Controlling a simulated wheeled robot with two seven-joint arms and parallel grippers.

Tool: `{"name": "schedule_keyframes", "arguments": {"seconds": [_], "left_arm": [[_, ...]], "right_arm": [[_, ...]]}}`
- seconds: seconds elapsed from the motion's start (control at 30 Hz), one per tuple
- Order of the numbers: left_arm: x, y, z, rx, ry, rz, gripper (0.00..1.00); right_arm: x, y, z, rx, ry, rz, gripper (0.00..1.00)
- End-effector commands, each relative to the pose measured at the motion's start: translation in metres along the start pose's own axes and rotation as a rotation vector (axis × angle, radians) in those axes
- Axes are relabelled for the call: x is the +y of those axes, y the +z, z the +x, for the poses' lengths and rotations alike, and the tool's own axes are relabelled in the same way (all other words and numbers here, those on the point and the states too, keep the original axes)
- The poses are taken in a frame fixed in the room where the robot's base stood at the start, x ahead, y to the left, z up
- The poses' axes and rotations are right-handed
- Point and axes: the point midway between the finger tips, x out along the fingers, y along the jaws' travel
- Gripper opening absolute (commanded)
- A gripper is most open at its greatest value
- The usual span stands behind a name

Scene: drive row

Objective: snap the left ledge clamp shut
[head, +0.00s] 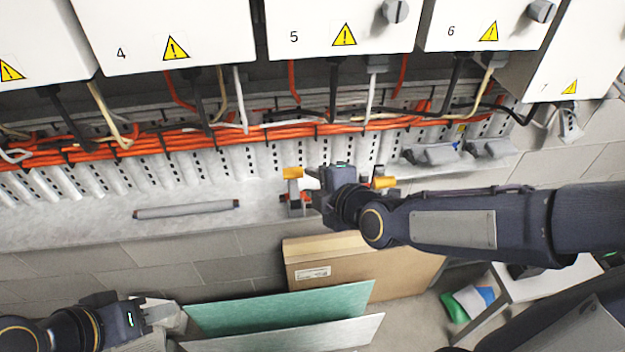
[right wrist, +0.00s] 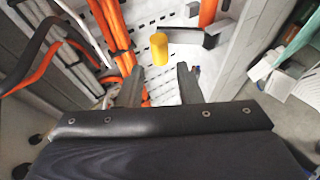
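The left ledge clamp (head: 292,174) shows an orange-yellow handle end over the metal ledge in the head view; its lower body is largely hidden by my right gripper. A second orange-yellow handle (head: 383,183) shows just right of that gripper. My right gripper (head: 312,187) is over the ledge, right beside the left clamp. In the right wrist view its two fingers (right wrist: 159,88) are apart with nothing between them, and a yellow cylindrical handle (right wrist: 158,49) stands just beyond their tips. My left gripper (head: 165,318) is low at the left, away from the clamps; its finger gap is unclear.
A grey bar (head: 187,209) lies on the ledge (head: 90,222) to the left. Orange cables (head: 235,137) run behind, under white numbered boxes (head: 165,35). A cardboard box (head: 365,268) and a green panel (head: 285,308) stand below the ledge, the panel near my left gripper.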

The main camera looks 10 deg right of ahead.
Motion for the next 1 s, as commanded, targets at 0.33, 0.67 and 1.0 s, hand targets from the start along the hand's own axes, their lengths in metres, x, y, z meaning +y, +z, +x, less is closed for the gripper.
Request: {"name": "schedule_keyframes", "arguments": {"seconds": [0.33,0.67,1.0], "left_arm": [[0.003,-0.003,-0.006,0.000,0.000,0.000,0.36],[0.007,-0.007,-0.015,0.000,0.000,0.000,0.36],[0.006,-0.007,-0.014,0.000,0.000,0.000,0.36]], "right_arm": [[0.019,-0.027,-0.011,0.096,-0.159,0.136,0.00],[0.039,-0.026,-0.063,-0.026,-0.494,0.376,0.00],[0.023,-0.021,-0.048,-0.078,-0.541,0.411,0.00]]}}
